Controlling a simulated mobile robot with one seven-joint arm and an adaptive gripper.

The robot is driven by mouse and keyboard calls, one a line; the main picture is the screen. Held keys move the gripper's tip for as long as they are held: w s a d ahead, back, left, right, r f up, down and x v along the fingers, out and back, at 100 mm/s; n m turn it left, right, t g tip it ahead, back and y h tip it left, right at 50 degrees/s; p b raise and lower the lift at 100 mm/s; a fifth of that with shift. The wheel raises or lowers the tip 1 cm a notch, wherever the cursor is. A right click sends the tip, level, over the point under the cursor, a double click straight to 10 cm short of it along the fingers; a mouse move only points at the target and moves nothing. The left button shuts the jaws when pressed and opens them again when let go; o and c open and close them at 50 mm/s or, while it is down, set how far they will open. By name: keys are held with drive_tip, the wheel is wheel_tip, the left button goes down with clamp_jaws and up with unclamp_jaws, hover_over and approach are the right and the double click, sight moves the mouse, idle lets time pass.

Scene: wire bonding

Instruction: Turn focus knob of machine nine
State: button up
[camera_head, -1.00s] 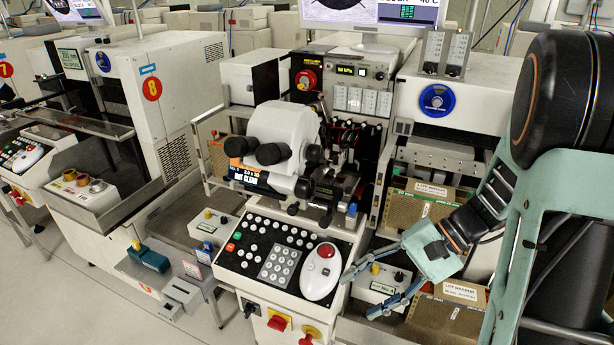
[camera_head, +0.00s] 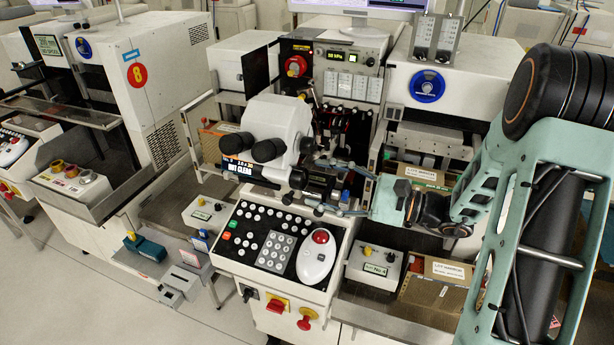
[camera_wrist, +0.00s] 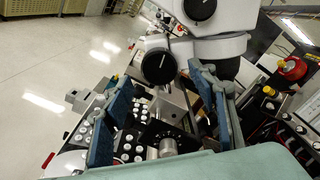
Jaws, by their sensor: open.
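A white microscope (camera_head: 281,122) with black eyepieces stands on the middle machine, right of the machine marked 8; I see no number nine. Two black knobs sit on its right side: an upper one (camera_head: 308,145) and a lower one (camera_head: 297,180). In the wrist view the upper knob (camera_wrist: 200,8) is at the top edge and the lower knob (camera_wrist: 160,66), with a white line, is near the centre. Labels naming the focus knob cannot be read. My gripper (camera_head: 320,187) is open and empty, right of the microscope. In the wrist view its blue fingers (camera_wrist: 160,75) flank the lower knob's line of sight; contact cannot be told.
A button panel (camera_head: 262,237) with a white mouse-like controller (camera_head: 316,257) lies below my gripper. A silver knob (camera_wrist: 165,148) shows low between the fingers in the wrist view. A small control box (camera_head: 376,267) and brown boxes (camera_head: 432,297) stand at right.

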sight(305, 180)
drive_tip(key=shift+x, duration=1.85)
drive_tip(key=c, duration=1.2)
drive_tip(key=shift+o, duration=0.2)
drive_tip(key=shift+m+p, duration=0.7)
drive_tip(key=shift+m, duration=1.1)
drive_tip(key=o, duration=1.2)
drive_tip(key=shift+c, duration=0.2)
